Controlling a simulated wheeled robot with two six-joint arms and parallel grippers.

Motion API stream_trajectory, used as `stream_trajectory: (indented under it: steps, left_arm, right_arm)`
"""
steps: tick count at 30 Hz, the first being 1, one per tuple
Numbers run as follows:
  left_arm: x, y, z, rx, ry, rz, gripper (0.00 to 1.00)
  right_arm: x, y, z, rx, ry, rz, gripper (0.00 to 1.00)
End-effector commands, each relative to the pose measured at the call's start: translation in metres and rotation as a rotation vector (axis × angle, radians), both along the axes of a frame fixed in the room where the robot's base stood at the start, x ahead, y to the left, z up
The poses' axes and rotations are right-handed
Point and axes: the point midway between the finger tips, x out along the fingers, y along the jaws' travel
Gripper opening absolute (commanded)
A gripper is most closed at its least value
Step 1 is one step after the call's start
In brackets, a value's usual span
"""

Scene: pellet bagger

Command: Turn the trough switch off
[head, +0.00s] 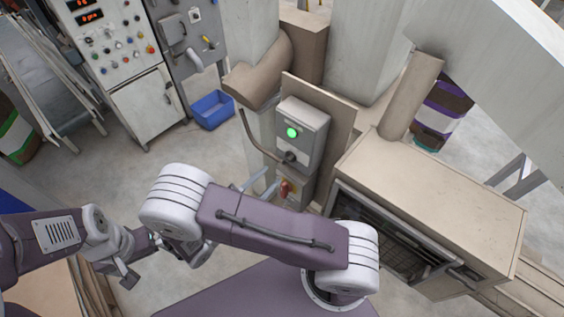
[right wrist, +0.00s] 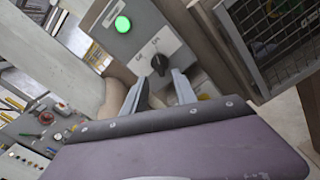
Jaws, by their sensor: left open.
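The grey switch box (head: 303,128) is fixed to a beige panel. It has a lit green lamp (head: 292,132) and a dark rotary knob (head: 290,157) below it. In the right wrist view the black knob (right wrist: 159,64) lies just beyond the fingertips, with small unreadable labels near it. My right gripper (right wrist: 159,80) is open and empty, its two fingers spread either side of the line to the knob, apparently not touching it. In the head view the right fingers (head: 262,182) show partly behind my arm. My left gripper (head: 127,276) is open at lower left, away from the box.
A red switch on a yellow plate (head: 285,188) sits below the box, close to my right fingers. A mesh-fronted beige housing (head: 440,190) stands to the right. A control cabinet (head: 118,45) and a blue bin (head: 212,109) are at the back left. Floor between is clear.

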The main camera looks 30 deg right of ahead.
Motion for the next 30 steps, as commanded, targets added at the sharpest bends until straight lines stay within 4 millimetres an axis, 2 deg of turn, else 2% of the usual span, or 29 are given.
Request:
stream_trajectory:
  steps: [3,9,19,20,23,30]
  left_arm:
    - [0.000,0.000,0.003,0.000,0.000,0.000,0.98]
    - [0.000,0.000,0.004,0.000,0.000,0.000,0.98]
    - [0.000,0.000,0.004,0.000,0.000,0.000,0.98]
    - [0.000,0.000,0.004,0.000,0.000,0.000,0.98]
    - [0.000,0.000,0.004,0.000,0.000,0.000,0.98]
    - [0.000,0.000,0.004,0.000,0.000,0.000,0.98]
  right_arm:
    - [0.009,-0.026,0.001,-0.001,0.003,-0.006,0.34]
    - [0.021,-0.054,0.000,0.001,0.002,-0.005,0.34]
    - [0.024,-0.061,0.000,0.002,0.002,-0.002,0.34]
    - [0.024,-0.061,0.000,0.002,0.002,-0.002,0.28]
    - [0.024,-0.061,0.000,0.002,0.002,-0.002,0.00]
    - [0.024,-0.061,0.000,0.000,0.004,-0.003,0.00]
